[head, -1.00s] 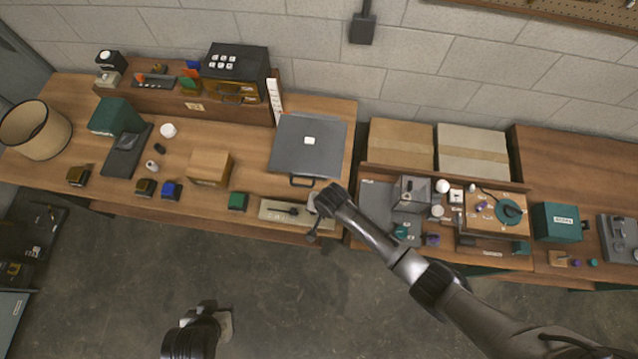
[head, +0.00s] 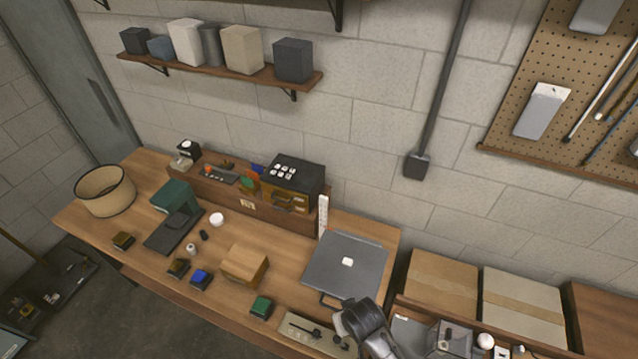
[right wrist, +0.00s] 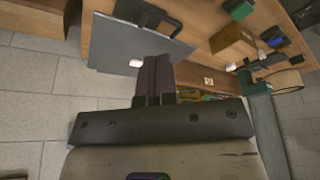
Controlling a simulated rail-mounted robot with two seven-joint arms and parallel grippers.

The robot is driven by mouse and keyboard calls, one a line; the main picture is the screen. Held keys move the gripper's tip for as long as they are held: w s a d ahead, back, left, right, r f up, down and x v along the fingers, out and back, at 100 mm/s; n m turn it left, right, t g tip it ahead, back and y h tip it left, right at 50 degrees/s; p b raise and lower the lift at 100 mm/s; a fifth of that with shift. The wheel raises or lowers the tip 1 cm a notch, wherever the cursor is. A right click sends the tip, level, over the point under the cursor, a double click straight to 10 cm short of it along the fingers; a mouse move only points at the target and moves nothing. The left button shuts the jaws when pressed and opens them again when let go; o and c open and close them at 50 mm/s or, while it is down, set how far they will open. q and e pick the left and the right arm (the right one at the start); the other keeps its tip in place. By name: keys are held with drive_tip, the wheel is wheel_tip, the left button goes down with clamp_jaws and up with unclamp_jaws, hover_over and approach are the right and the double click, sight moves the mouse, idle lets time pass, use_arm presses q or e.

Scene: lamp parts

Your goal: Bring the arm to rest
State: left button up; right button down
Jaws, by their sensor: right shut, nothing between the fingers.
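My right arm (head: 365,325) comes in at the bottom of the head view, its wrist end in front of the near edge of a flat grey panel (head: 345,268) with a small white piece on it. In the head view I cannot make out the fingertips. In the right wrist view my right gripper (right wrist: 155,68) has its dark fingers together and nothing held between them. The grey panel (right wrist: 125,40) shows behind the fingers there, with the white piece (right wrist: 136,63) beside them. My left gripper is out of view.
The wooden bench holds a tan lampshade (head: 105,190), a wooden block (head: 245,264), a green block (head: 260,307) and a black drawer box (head: 293,180). Cardboard boxes (head: 440,285) stand to the right. A shelf (head: 220,72) and pegboard (head: 560,90) hang above.

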wheel_tip(320, 180, up, 9)
drive_tip(key=d+n+t, duration=0.1)
drive_tip(key=d+t, duration=0.1)
drive_tip(key=s+d+r+m+t, duration=0.1)
drive_tip(key=s+d+r+t, duration=0.1)
drive_tip(key=s+d+r, duration=0.6)
drive_tip(key=s+d+f+m+g, duration=0.1)
drive_tip(key=s+d+f+g, duration=0.1)
drive_tip(key=s+f, duration=0.3)
drive_tip(key=s+d+f+g+h, duration=0.1)
drive_tip(key=s+f, duration=0.3)
drive_tip(key=s, duration=0.9)
drive_tip(key=shift+d+f+m+g, duration=0.35)
drive_tip(key=shift+d+m+g, duration=0.05)
drive_tip(key=shift+d+g, duration=0.1)
